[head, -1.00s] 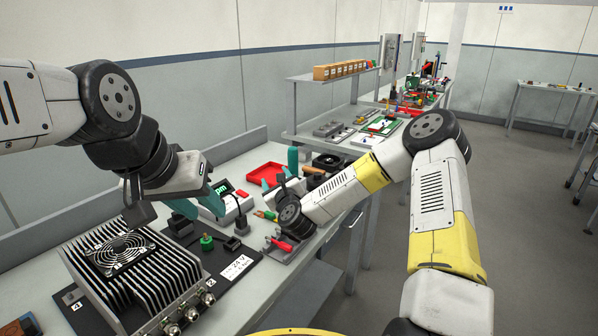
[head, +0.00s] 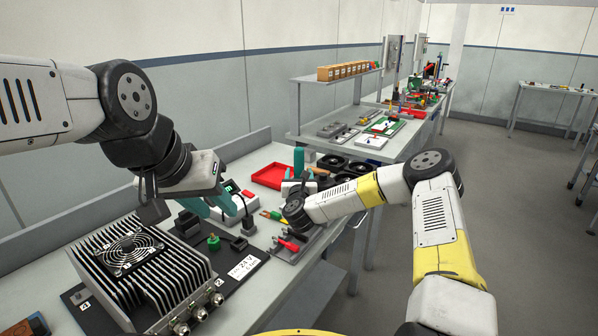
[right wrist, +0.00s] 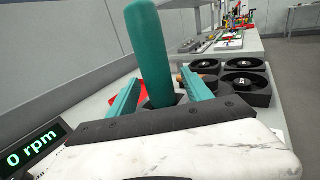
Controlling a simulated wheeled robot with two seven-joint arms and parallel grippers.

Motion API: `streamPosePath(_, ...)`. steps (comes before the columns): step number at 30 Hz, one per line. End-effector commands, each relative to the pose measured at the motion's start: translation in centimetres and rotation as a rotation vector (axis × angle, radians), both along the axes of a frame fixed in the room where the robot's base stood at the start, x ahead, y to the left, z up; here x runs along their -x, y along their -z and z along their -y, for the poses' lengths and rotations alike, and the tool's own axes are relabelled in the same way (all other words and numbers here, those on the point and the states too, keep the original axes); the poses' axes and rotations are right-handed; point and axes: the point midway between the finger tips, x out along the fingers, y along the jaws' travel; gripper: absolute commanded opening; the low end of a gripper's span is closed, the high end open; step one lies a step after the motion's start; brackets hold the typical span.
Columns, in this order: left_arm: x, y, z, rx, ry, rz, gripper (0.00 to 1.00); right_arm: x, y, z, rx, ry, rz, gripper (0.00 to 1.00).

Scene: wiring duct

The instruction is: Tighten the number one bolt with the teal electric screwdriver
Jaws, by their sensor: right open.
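The teal electric screwdriver (head: 298,160) stands upright beyond the power unit. In the right wrist view its handle (right wrist: 150,45) rises between the two teal fingers of my right gripper (right wrist: 160,92), which are open with a gap on either side. In the head view my right gripper (head: 298,186) is low around the screwdriver, its fingers mostly hidden. My left gripper (head: 209,205) is above the far side of the finned heatsink unit (head: 150,275), fingers apart, with nothing seen between them. A 4 label shows at the unit's near left corner; I cannot make out the number one bolt.
A display box (head: 238,205) reading 0 rpm stands left of the screwdriver. Black fans (right wrist: 245,82) stand to the right. Red-handled and green tools (head: 290,244) lie at the bench's front edge. A green knob (head: 213,242) stands beside the heatsink.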

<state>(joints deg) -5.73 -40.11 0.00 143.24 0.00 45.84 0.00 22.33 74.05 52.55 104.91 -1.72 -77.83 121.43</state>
Motion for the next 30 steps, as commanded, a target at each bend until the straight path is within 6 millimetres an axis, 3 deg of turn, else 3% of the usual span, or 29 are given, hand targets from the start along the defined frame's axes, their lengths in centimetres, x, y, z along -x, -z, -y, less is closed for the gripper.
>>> streamPosePath(7, 0.0, 0.0, 0.0, 0.0, 0.0, 0.0, 0.36, -0.19, 0.02, 0.0, 0.0, 0.0, -0.001, 0.58)
streamPosePath(16, 0.0, 0.0, 0.0, 0.0, 0.0, 0.0, 0.36, -0.17, 0.02, -0.01, 0.0, -0.001, -0.001, 0.0)
streamPosePath(30, 0.0, 0.0, 0.0, 0.0, 0.0, 0.0, 0.36, -0.19, -0.52, -0.01, 0.0, 0.0, 0.002, 0.0)
